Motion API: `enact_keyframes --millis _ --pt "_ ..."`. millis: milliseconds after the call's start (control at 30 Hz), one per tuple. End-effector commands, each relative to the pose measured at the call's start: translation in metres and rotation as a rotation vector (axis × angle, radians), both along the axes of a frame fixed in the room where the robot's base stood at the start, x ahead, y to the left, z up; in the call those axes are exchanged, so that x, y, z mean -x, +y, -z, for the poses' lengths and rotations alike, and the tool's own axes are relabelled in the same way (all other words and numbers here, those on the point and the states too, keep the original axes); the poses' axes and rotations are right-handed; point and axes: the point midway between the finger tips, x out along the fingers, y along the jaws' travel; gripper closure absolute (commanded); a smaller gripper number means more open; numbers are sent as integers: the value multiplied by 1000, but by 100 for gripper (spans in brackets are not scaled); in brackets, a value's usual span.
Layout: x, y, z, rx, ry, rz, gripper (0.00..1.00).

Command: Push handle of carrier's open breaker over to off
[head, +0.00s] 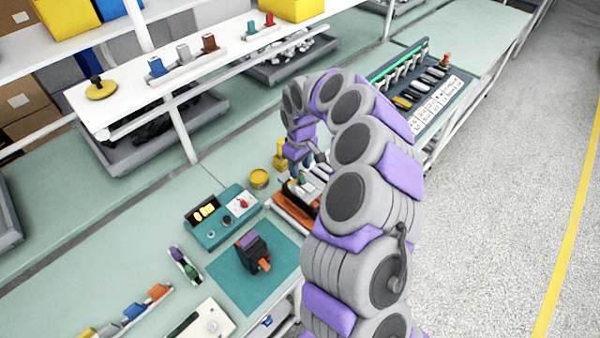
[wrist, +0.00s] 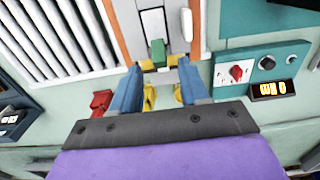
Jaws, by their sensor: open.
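The carrier (head: 290,212) is an orange-brown tray on the bench, partly hidden behind my arm in the head view. In the wrist view its orange edge (wrist: 117,32) runs beside a pale grey body. A green handle (wrist: 158,50) stands out there, and it also shows small in the head view (head: 302,178). My gripper (wrist: 160,66) is open, with its blue fingers on either side just short of the green handle. I cannot tell whether either finger touches it. In the head view my gripper (head: 303,168) is over the carrier, partly hidden.
A teal tester (head: 222,228) with a red knob and lit display stands left of the carrier. A dark breaker (head: 250,252) with an orange handle sits on a teal mat (head: 225,285). A yellow tin (head: 259,179) is close by. A rack (head: 430,85) stands beyond my arm.

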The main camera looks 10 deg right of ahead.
Motion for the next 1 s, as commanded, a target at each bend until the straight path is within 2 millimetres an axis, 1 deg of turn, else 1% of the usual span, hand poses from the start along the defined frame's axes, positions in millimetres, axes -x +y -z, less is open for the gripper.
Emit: enact_keyframes --millis 33,100,200,333,600,1000 --pt "0 0 9 0 1 -1 55" --pt "0 1 18 0 0 -1 55" --pt "0 0 26 -1 -2 0 55" --pt "0 0 31 0 -2 0 55" --pt "0 0 32 0 -2 0 55" --pt "0 0 32 0 -2 0 94"
